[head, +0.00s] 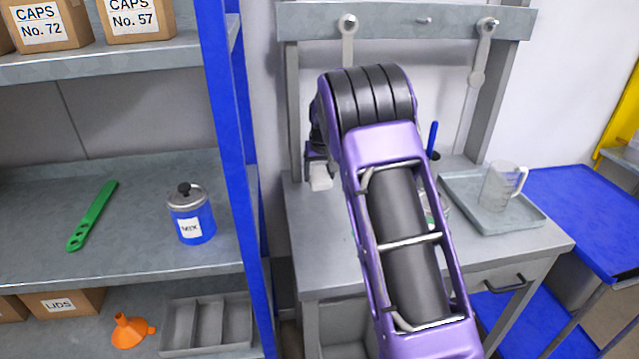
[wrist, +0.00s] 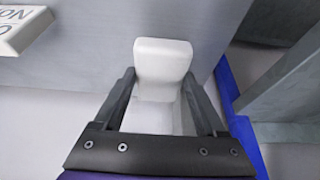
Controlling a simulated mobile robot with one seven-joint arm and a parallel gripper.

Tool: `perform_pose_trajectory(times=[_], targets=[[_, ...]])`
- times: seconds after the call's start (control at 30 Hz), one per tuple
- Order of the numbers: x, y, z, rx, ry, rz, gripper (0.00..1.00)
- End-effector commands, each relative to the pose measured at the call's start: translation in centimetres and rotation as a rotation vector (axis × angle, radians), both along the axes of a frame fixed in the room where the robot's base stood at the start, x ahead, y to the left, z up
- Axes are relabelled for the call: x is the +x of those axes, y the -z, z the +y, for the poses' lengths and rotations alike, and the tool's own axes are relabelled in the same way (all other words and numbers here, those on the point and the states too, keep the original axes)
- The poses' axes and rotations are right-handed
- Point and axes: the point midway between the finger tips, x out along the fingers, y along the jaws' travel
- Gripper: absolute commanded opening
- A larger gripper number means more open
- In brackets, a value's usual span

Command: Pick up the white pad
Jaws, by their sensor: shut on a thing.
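The white pad (wrist: 163,60) is a small block with rounded corners, between the two dark fingers of my gripper (wrist: 158,80) in the wrist view. The fingers are shut on it from both sides. In the head view the pad (head: 320,178) shows as a small white block below my gripper (head: 318,160), at the back left of the grey workbench (head: 320,250). I cannot tell whether the pad touches the bench top. My purple arm hides much of the bench.
A grey tray (head: 530,222) with a clear measuring jug (head: 497,188) stands on the bench's right. A blue shelf post (head: 228,130) rises left of the bench. The shelf holds a blue MIX can (head: 192,222) and a green tool (head: 92,215). A lettered white card (wrist: 18,28) is in the wrist view.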

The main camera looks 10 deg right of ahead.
Motion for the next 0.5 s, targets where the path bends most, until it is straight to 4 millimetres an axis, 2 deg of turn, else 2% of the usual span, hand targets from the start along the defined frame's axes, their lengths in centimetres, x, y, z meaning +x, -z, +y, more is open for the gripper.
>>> perform_pose_trajectory(times=[0.03,0.13,0.37,0.5], targets=[[0.1,-1.3,0.0,0.000,0.000,-0.005,0.21],[0.1,-3.4,0.0,0.000,0.000,-0.005,0.21],[-4.3,-2.8,0.0,0.001,0.001,0.000,0.21],[-7.7,-2.8,0.0,0.001,0.000,-0.001,0.21]])
